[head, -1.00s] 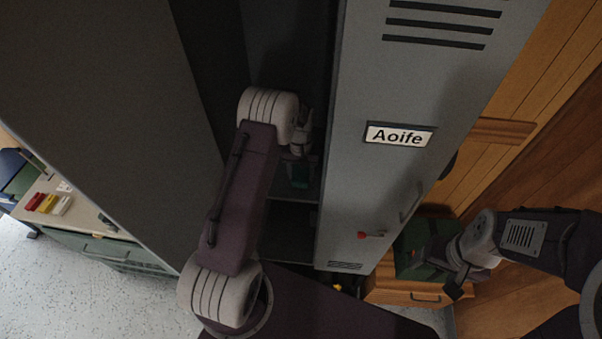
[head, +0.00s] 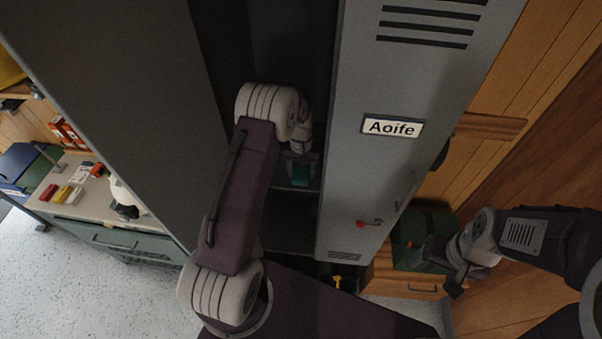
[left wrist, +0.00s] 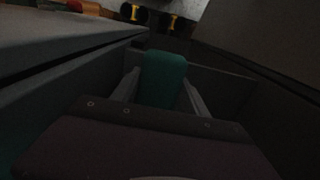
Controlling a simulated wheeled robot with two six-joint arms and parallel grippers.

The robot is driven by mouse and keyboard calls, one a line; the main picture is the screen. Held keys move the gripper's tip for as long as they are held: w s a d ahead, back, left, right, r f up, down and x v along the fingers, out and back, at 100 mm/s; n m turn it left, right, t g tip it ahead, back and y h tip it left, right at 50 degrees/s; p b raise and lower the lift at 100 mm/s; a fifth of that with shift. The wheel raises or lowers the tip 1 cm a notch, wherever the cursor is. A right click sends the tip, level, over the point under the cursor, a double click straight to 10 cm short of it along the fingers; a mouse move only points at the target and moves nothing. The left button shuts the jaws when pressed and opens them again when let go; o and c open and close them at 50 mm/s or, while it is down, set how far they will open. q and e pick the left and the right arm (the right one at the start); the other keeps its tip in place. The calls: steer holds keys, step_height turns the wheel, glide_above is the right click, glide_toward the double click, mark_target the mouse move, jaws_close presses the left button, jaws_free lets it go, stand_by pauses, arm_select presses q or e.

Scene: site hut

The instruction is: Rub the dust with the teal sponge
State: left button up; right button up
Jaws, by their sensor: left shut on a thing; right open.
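The teal sponge (head: 301,174) shows low inside the open, dark locker in the head view. My left gripper (head: 300,158) is shut on it, partly hidden behind my own left forearm. In the left wrist view the sponge (left wrist: 163,78) stands between the two fingers, with a dark shelf or wall surface around it. I cannot tell whether the sponge touches a surface. No dust can be made out in either view. My right gripper (head: 456,281) is open and empty, low at the right, outside the locker.
The locker's grey door (head: 400,75), labelled Aoife, stands right of my left arm. A dark panel (head: 115,75) stands left of it. A green box (head: 422,240) sits on a wooden drawer unit (head: 400,283) near my right gripper. A bench (head: 95,207) with small items is far left.

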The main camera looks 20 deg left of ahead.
mark_target(301, 171)
arm_select(q)
steer(key=shift+w+r+p, duration=0.15)
steer(key=shift+r+p, duration=0.15)
steer(key=shift+r, duration=0.7)
steer(key=shift+s+d+r+p, duration=0.1)
steer(key=shift+s+r+p, duration=0.1)
steer(key=shift+r+p, duration=0.25)
steer(key=shift+s+r+p, duration=0.15)
steer(key=shift+r+p, duration=0.2)
steer(key=shift+r, duration=0.2)
steer(key=shift+w+f, duration=0.1)
steer(key=shift+w, duration=0.15)
